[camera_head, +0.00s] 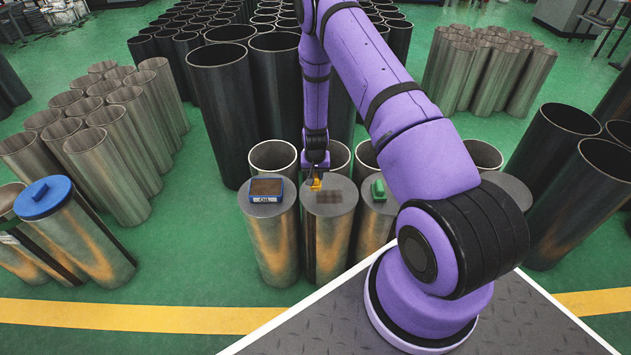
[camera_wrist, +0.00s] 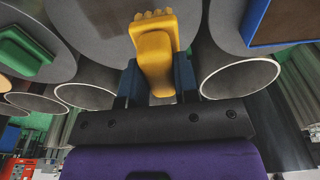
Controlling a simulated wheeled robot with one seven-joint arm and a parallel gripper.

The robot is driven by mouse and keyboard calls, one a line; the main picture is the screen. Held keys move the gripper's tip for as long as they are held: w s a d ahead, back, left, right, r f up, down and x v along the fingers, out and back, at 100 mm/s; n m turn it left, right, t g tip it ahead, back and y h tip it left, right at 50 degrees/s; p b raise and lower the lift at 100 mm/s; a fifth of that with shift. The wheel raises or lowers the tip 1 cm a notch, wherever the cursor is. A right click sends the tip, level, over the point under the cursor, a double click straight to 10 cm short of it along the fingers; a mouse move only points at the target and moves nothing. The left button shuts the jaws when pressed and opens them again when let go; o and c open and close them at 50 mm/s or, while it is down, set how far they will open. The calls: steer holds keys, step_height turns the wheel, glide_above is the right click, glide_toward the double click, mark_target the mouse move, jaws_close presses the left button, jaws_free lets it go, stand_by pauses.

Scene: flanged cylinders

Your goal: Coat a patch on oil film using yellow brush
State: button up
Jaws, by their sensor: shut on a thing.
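My gripper (camera_head: 315,174) is shut on the yellow brush (camera_head: 315,184), over the back part of the middle cylinder's flat grey top (camera_head: 343,187). The wrist view shows the brush (camera_wrist: 154,50) between my two dark fingers (camera_wrist: 157,82), its toothed end pointing away from my gripper. A dark brownish patch (camera_head: 329,197) lies on that top, just in front of the brush. I cannot tell whether the brush touches the top. A blue-rimmed tray marked OIL (camera_head: 265,190), with dark brown contents, sits on the cylinder to the left.
A green object (camera_head: 378,190) stands on the cylinder to the right; it shows in the wrist view (camera_wrist: 22,50) too. Open pipes (camera_head: 273,155) stand close behind the capped cylinders. Tall black pipes (camera_head: 226,110) rise behind on the left. A blue-lidded cylinder (camera_head: 43,197) leans at far left.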

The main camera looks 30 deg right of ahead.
steer(key=shift+r, duration=1.05)
